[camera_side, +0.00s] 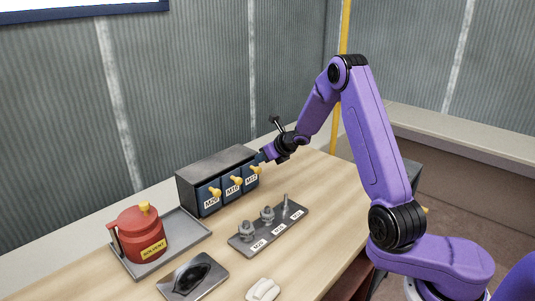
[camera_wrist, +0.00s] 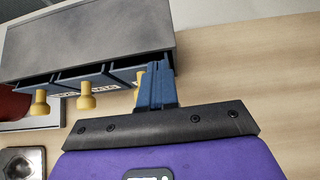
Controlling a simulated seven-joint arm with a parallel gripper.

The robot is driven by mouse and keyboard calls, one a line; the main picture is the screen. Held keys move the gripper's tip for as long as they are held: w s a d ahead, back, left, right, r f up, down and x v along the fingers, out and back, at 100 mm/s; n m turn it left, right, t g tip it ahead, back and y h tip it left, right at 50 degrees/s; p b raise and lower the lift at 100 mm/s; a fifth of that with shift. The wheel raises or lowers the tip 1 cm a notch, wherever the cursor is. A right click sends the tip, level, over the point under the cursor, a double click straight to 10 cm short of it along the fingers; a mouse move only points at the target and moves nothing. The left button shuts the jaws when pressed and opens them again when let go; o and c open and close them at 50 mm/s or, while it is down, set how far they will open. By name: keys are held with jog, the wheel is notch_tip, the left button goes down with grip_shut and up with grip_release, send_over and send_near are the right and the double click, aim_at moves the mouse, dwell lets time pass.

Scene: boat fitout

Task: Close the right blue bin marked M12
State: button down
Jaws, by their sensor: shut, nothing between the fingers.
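The right blue bin marked M12 (camera_side: 251,181) is at the right end of a dark grey cabinet (camera_side: 213,168), with a yellow knob on its front. In the wrist view its yellow knob (camera_wrist: 140,78) shows just left of my fingers, which hide part of the bin. A dark gap shows under the cabinet top's front edge, above the bins; how far the M12 bin stands out is hard to tell. My gripper (camera_side: 262,155) is at the cabinet's right end, beside the M12 bin. Its blue fingers (camera_wrist: 155,85) are shut and empty; I cannot tell whether they touch the bin.
Bins M16 (camera_side: 233,187) and M20 (camera_side: 210,197) sit left of M12, with yellow knobs. A bolt rack (camera_side: 268,230) lies in front. A red solvent can (camera_side: 142,233) stands on a grey tray (camera_side: 190,228). Bare table lies right of the cabinet.

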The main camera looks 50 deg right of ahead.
jog(key=w+r+v, duration=0.1)
jog(key=v, duration=0.8)
jog(key=s+a+r+n+g+y, duration=0.2)
jog(key=a+n+y, duration=0.3)
jog(key=a+n, duration=0.75)
jog(key=s+a+n+g+y, duration=0.2)
jog(key=s+a+n+g, duration=0.3)
jog(key=s+a+n, duration=0.6)
jog(key=s+a+f+n+g+h, duration=0.15)
jog(key=s+n+g, duration=0.25)
jog(key=s+n, duration=0.75)
jog(key=s+d+n+t+h, duration=0.1)
jog(key=s+d+n+h, duration=0.4)
jog(key=s+n, duration=0.8)
jog(key=s+d, duration=0.1)
jog(key=d, duration=0.2)
jog(key=shift+f+n, duration=0.2)
jog(key=shift+n, duration=0.1)
